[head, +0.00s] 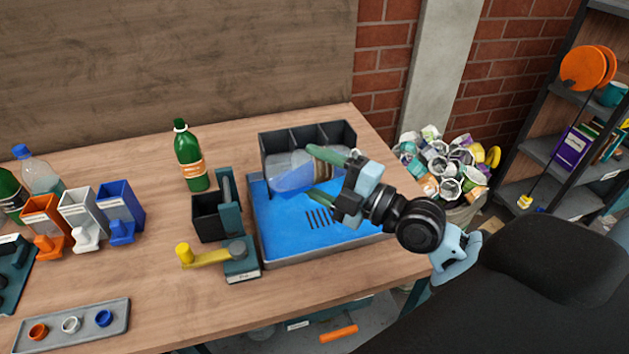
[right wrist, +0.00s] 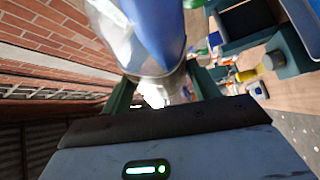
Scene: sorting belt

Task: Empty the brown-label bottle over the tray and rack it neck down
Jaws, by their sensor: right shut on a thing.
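The clear bottle with a brown label (head: 328,153) is in my right gripper (head: 309,171). It lies tilted, close to level, above the blue tray (head: 279,231), with its clear end toward the left. The bottle also shows in the right wrist view (right wrist: 150,35), between the fingers. I cannot tell whether liquid is inside or running out. The dark rack (head: 345,134), with open compartments, stands along the tray's back edge, partly hidden behind the bottle and fingers. My left gripper is out of view.
A green bottle (head: 190,160) stands left of the tray. A dark box with a teal post (head: 230,204) and a yellow-handled lever (head: 205,256) stand by the tray's left edge. Orange, white and blue bins (head: 121,204) are farther left. A full waste bin (head: 445,165) stands beyond the table's right edge.

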